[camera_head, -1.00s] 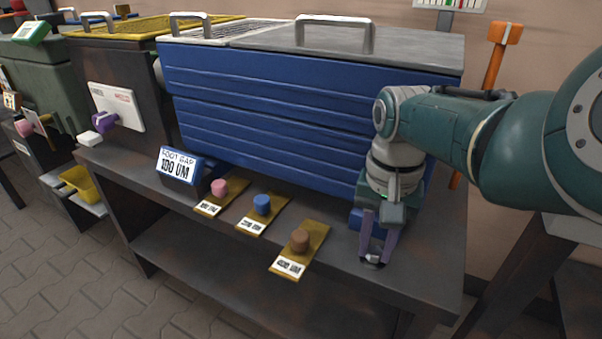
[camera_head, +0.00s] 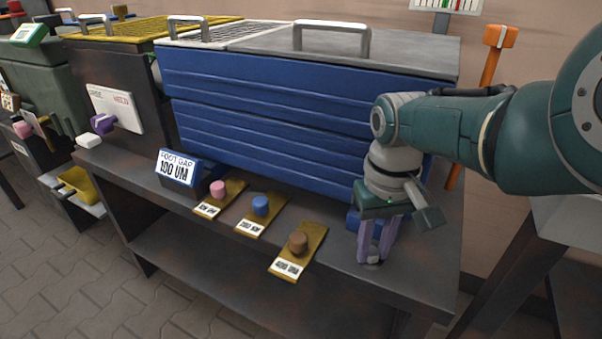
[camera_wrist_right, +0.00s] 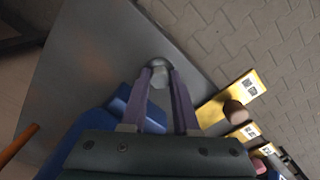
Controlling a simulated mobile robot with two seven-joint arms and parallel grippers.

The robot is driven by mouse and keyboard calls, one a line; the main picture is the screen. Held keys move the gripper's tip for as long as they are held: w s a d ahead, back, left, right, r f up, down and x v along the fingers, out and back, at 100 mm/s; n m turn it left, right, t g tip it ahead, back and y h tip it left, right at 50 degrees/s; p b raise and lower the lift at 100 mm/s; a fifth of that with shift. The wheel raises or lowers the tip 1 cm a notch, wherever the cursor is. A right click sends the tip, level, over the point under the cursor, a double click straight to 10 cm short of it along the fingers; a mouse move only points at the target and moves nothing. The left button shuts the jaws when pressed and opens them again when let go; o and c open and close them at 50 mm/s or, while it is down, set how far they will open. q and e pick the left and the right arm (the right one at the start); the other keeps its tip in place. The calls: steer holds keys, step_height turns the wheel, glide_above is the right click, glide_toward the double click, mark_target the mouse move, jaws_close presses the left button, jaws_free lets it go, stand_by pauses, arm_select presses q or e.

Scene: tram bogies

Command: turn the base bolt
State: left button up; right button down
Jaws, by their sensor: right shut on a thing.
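The base bolt (camera_wrist_right: 160,72) is a small grey head near the bench's front right corner. It also shows in the head view (camera_head: 374,257), partly covered by my fingers. My right gripper (camera_head: 373,258) points down there, its two purple fingers shut on the bolt head, one on each side. In the right wrist view my right gripper (camera_wrist_right: 160,85) has its fingertips at the bolt. A blue foot (camera_wrist_right: 118,104) of the blue-sided unit (camera_head: 300,110) is close beside the fingers. My left gripper is not in view.
Yellow plates with a pink knob (camera_head: 218,188), a blue knob (camera_head: 261,205) and a brown knob (camera_head: 298,242) lie along the bench's front edge. A sign (camera_head: 176,168) reads "FOOT GAP 100 UM". An orange-topped post (camera_head: 500,37) stands behind my right arm.

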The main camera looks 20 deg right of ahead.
mark_target(373, 252)
stand_by(0.3)
steer(key=c, duration=0.7)
jaws_free()
steer(key=shift+o, duration=0.2)
step_height(373, 252, up, 10)
steer(key=p, duration=0.8)
